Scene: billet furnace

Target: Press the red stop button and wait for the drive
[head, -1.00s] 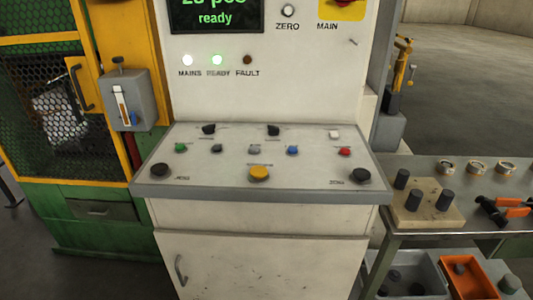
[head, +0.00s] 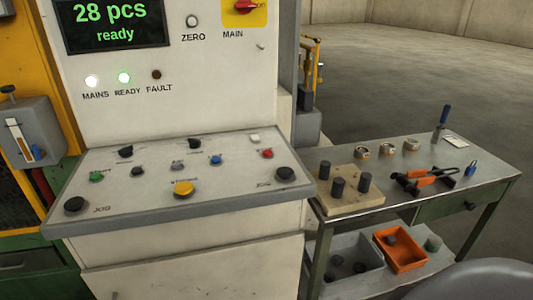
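The red button (head: 267,154) sits on the right part of the sloped control desk (head: 140,208), below a small white button (head: 254,138) and above the right black JOG button (head: 286,173). Nothing touches it. The display (head: 117,25) above reads "28 pcs" and "ready". The MAINS lamp (head: 91,81) is lit white and the READY lamp (head: 124,77) is lit green. The FAULT lamp (head: 156,74) is dark. Neither of my grippers is in view.
The desk also carries a yellow button (head: 184,188), a green button (head: 96,176) and a blue button (head: 216,160). A red MAIN switch (head: 245,7) is on the cabinet. A metal workbench (head: 404,160) with parts and tools stands close at the right.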

